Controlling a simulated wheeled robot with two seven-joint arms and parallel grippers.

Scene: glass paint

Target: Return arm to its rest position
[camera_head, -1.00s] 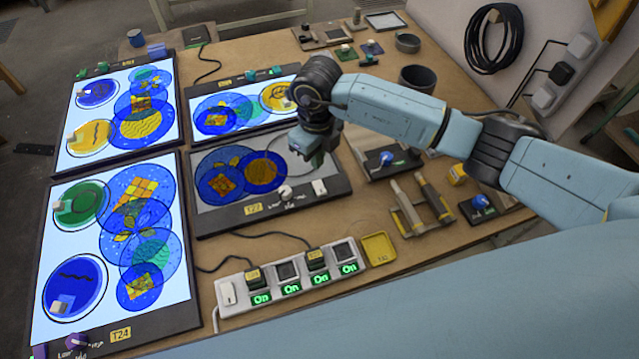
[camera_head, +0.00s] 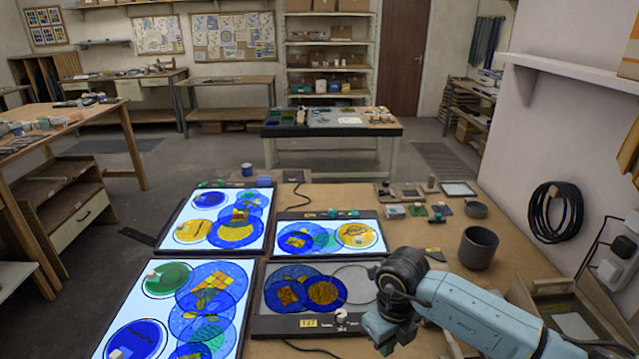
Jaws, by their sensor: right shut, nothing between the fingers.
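My right arm comes in from the lower right, and its gripper (camera_head: 380,338) is shut and empty. It hangs over the workbench at the right corner of the dark, unlit panel (camera_head: 262,327). It hides part of that panel and the bench around it. My left gripper is not in view.
Three lit panels stand on the bench: back left (camera_head: 188,213), back middle (camera_head: 328,217) and front left (camera_head: 140,290), bearing coloured glass discs. A dark cup (camera_head: 478,247) stands right of my gripper. A wall with a coiled black cable (camera_head: 548,212) bounds the right side.

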